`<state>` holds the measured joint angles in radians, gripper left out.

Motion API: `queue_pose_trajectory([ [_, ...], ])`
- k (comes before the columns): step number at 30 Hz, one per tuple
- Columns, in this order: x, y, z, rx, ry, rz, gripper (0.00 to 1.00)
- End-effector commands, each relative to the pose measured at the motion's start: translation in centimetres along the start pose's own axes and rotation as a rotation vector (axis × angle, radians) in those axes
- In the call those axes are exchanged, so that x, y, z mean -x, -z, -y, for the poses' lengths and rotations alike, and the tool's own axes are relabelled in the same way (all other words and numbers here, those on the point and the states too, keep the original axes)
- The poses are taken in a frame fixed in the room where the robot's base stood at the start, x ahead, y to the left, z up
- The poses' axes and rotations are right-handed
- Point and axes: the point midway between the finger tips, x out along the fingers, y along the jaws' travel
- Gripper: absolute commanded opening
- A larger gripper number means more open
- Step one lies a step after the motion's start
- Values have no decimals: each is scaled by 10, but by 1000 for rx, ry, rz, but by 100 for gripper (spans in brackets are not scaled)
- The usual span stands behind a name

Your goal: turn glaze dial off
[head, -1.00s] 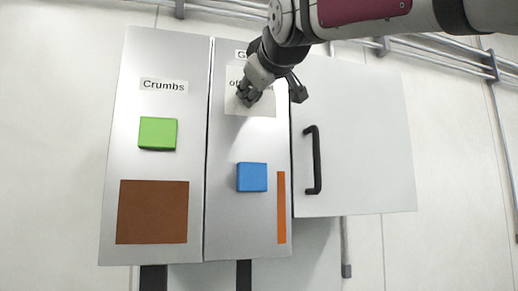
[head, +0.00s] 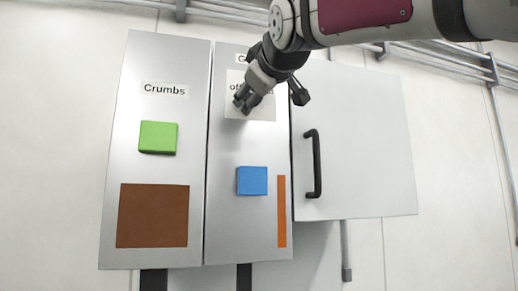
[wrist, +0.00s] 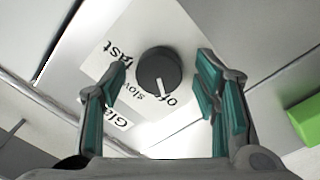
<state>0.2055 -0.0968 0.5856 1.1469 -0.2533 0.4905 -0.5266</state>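The glaze dial (wrist: 158,68) is a dark round knob with a white pointer line, on a pale label plate (head: 262,110). In the wrist view its pointer lies between the words "slow" and "off", close to "off". The word "fast" is farther round, and a "Glaze" label is partly covered by a finger. My gripper (wrist: 161,78) is open, its teal-padded fingers apart on either side of the dial in the picture. I cannot tell whether they touch it. In the head view my gripper (head: 271,97) is in front of the plate and hides the dial.
The left panel, labelled "Crumbs" (head: 165,90), has a green block (head: 158,137) and a brown square (head: 152,216). Below the dial are a blue block (head: 252,181) and an orange strip (head: 282,212). A black handle (head: 316,165) stands out from the door at right.

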Motion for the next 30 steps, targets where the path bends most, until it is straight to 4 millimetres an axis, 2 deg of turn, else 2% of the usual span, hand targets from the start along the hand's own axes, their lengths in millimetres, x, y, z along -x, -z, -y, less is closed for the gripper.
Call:
queue_pose_trajectory([
  [8, 10, 2, 0, 3, -2, -1, 56],
  [11, 24, 2, 0, 2, -2, -1, 56],
  [22, 96, 1, 0, -1, -1, -3, 56],
  [30, 119, 0, 0, 0, 0, -1, 56],
])
